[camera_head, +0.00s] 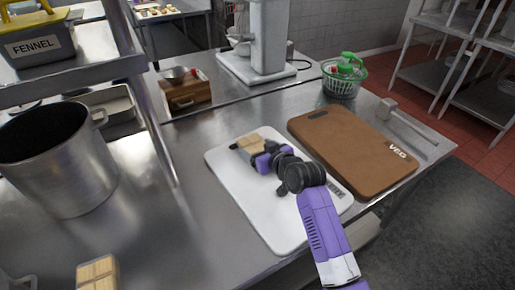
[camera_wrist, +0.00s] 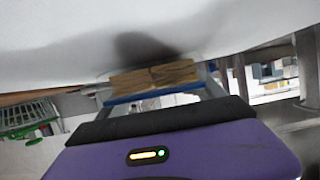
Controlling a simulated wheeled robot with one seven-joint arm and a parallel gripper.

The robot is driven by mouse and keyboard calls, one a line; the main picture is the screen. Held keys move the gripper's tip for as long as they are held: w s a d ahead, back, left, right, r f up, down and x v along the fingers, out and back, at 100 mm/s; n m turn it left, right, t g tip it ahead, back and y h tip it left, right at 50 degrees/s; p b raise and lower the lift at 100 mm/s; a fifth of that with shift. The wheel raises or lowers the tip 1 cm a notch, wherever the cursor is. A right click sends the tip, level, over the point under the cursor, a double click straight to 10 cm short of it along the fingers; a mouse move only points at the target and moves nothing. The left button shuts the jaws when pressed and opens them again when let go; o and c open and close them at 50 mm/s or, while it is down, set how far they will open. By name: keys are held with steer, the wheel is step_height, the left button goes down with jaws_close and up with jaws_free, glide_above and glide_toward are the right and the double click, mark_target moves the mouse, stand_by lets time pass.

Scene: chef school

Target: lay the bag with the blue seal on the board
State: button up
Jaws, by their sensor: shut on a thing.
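A tan bag (camera_head: 246,142) is between the fingers of my gripper (camera_head: 250,147), over the far left part of the white board (camera_head: 270,207). In the wrist view the bag (camera_wrist: 155,76) spans between my grey fingers, with a blue band (camera_wrist: 150,97) along its lower edge in the picture. The white board (camera_wrist: 60,45) fills the top of that view, with a dark shadow close to the bag. I cannot tell whether the bag touches the board. A second tan bag (camera_head: 97,272) lies at the bottom left of the head view; I see no seal on it.
A brown board (camera_head: 350,150) marked VEG lies to the right of the white one. A large pot (camera_head: 62,165) and a shelf post (camera_head: 155,100) are on the left.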

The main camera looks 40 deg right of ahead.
steer(key=o, duration=1.6)
steer(key=shift+f, duration=0.15)
steer(key=shift+r, duration=0.2)
steer(key=v, duration=0.8)
steer(key=r+v, duration=0.1)
steer(key=v, duration=0.3)
